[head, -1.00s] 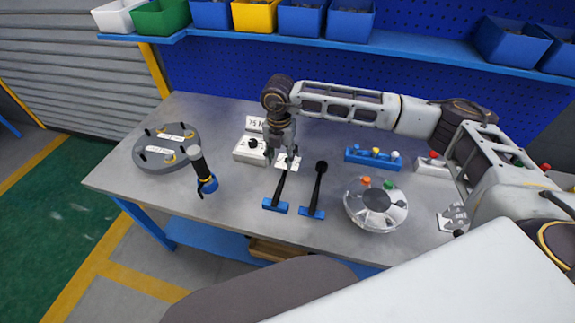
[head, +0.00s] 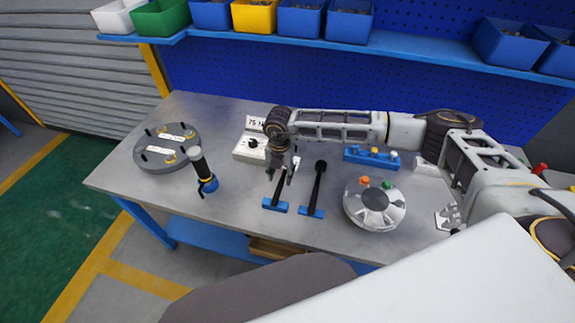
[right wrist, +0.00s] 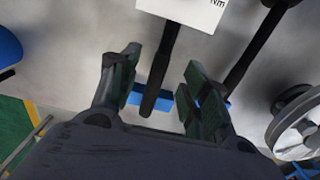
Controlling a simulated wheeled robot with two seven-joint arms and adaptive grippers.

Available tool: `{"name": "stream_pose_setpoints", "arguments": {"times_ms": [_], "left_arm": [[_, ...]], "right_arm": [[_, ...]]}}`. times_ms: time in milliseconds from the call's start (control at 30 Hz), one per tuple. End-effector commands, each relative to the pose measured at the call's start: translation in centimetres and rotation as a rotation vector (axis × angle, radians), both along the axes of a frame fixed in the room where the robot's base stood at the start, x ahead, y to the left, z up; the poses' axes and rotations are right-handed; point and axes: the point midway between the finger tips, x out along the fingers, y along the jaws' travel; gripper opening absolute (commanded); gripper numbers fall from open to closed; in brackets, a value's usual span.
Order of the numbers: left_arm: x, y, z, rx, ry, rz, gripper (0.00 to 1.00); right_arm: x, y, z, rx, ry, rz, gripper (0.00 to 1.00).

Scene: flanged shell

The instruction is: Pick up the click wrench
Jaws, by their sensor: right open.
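Two long dark wrench-like tools lie side by side on the bench, each across a blue block; I cannot read which is the click wrench. The left wrench (head: 281,191) is below my right gripper (head: 283,172), and the right wrench (head: 317,188) lies just beside it. In the right wrist view, my right gripper (right wrist: 160,88) is open, with the left wrench's dark handle (right wrist: 158,82) showing between its fingers, apart from both. A white card marked Nm (right wrist: 190,10) covers part of that wrench. The right wrench (right wrist: 252,60) passes beyond the right finger. My left gripper is not in view.
A grey flanged disc (head: 160,158) and an upright black-handled tool (head: 199,170) stand at left. A white box with a knob (head: 246,148) is behind the wrenches. A silver round shell (head: 374,212) and a blue block with coloured knobs (head: 371,156) are at right.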

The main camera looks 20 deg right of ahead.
Motion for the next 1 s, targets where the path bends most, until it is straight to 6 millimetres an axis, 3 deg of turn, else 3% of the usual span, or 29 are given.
{"name": "stream_pose_setpoints", "arguments": {"times_ms": [433,1000], "left_arm": [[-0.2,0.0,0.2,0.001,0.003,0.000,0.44],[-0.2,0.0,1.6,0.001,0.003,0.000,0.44]], "right_arm": [[-0.1,0.0,-0.5,-0.001,0.003,0.000,0.46],[-0.5,0.2,-5.2,0.000,0.001,-0.001,0.46]]}}
